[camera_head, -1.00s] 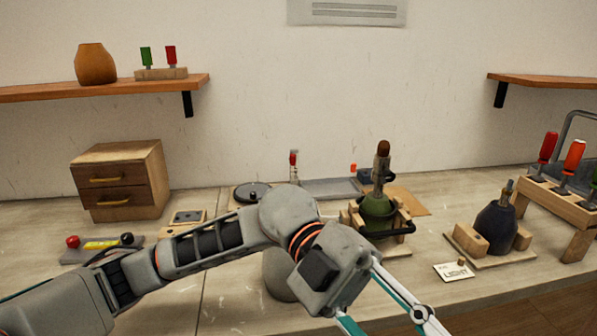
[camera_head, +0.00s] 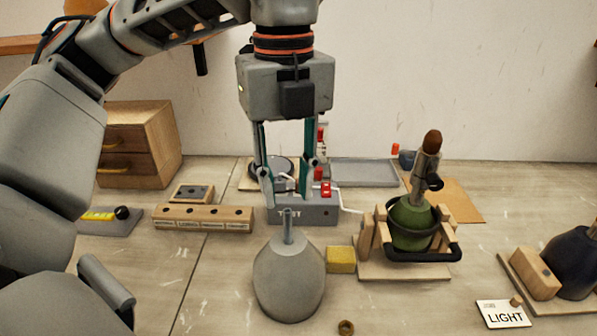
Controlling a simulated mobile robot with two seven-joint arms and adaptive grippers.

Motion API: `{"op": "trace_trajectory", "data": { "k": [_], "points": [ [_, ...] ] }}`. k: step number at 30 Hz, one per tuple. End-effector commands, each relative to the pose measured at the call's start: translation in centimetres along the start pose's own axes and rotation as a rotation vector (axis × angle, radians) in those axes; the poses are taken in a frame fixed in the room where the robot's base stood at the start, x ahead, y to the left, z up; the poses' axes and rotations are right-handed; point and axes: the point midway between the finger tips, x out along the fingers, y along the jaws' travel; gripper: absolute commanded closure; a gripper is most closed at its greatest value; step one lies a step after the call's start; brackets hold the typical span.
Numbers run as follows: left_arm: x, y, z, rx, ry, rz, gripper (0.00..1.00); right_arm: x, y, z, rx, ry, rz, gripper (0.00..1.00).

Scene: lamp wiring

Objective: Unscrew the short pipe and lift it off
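A grey bottle-shaped lamp base (camera_head: 289,282) stands upright at the front middle, with a thin short pipe (camera_head: 288,226) rising from its neck. My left gripper (camera_head: 285,190) points down above and behind that pipe in the picture, its two fingers apart with nothing seen held between them. Whether the fingers are level with the pipe in depth is hard to tell. A green lamp base (camera_head: 412,222) sits in a wooden cradle (camera_head: 405,270) to the right, with a tilted metal pipe and brown top (camera_head: 427,158) on it. My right gripper is not in view.
A grey box marked TEST (camera_head: 318,212) with a red switch is behind the fingers. A yellow block (camera_head: 341,260), a small brass ring (camera_head: 346,327), a wooden holed strip (camera_head: 203,217), a LIGHT card (camera_head: 503,314) and a dark lamp base (camera_head: 575,265) stand around.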

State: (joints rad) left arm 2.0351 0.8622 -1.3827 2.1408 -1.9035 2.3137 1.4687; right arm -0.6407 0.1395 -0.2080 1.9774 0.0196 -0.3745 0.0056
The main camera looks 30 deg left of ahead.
Motion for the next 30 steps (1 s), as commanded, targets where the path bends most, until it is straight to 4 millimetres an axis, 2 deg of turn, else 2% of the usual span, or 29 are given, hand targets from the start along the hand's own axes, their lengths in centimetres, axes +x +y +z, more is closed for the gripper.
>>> {"op": "trace_trajectory", "data": {
  "k": [8,15,21,28,30],
  "points": [
    [3.8,0.1,0.0,0.0,0.002,0.005,0.72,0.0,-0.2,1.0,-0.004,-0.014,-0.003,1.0],
    [6.7,0.0,0.0,0.002,0.002,0.003,0.72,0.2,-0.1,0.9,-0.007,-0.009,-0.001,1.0],
    [7.5,0.0,0.0,0.002,0.002,0.002,0.72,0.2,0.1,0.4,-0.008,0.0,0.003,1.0],
    [7.5,0.0,0.0,0.002,0.002,0.001,0.72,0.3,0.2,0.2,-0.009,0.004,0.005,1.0],
    [7.5,0.0,0.0,0.002,0.002,0.001,0.9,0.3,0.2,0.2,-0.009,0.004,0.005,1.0]
  ]
}}
